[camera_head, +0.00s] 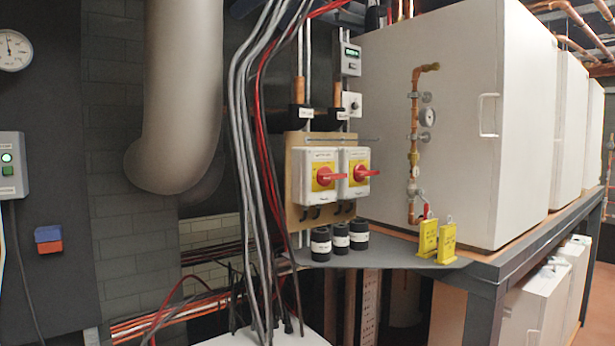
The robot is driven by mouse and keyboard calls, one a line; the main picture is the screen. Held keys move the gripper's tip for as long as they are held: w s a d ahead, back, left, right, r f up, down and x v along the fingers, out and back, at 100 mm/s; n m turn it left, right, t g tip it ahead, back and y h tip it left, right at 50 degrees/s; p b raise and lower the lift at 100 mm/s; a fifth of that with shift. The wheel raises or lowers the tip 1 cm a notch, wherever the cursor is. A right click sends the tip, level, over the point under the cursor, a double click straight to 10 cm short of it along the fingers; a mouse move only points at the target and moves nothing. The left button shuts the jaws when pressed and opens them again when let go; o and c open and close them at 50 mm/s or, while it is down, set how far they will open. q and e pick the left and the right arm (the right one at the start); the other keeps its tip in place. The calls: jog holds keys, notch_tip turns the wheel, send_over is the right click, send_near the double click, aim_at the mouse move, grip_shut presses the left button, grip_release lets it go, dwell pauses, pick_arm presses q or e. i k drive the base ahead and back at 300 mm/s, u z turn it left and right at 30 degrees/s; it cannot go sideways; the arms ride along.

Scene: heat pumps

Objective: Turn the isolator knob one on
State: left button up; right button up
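Two white isolator boxes with yellow plates and red knobs are fixed side by side on a tan board (293,204) in the middle of the head view. The left isolator's red knob (326,177) has its handle pointing sideways to the right. The right isolator's red knob (362,173) also has its handle pointing sideways. The labels are too small to read, so I cannot tell which isolator is number one. Neither of my grippers is in view.
Below the isolators, several black cylinders (340,241) stand on a grey shelf (385,253). Two yellow tags (428,238) stand at its front right. Grey and red cables (243,120) hang just left of the board. A large white cabinet (470,110) stands to the right.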

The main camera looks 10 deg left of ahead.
aim_at(325, 176)
jog(key=u, duration=0.05)
jog(key=i, duration=0.95)
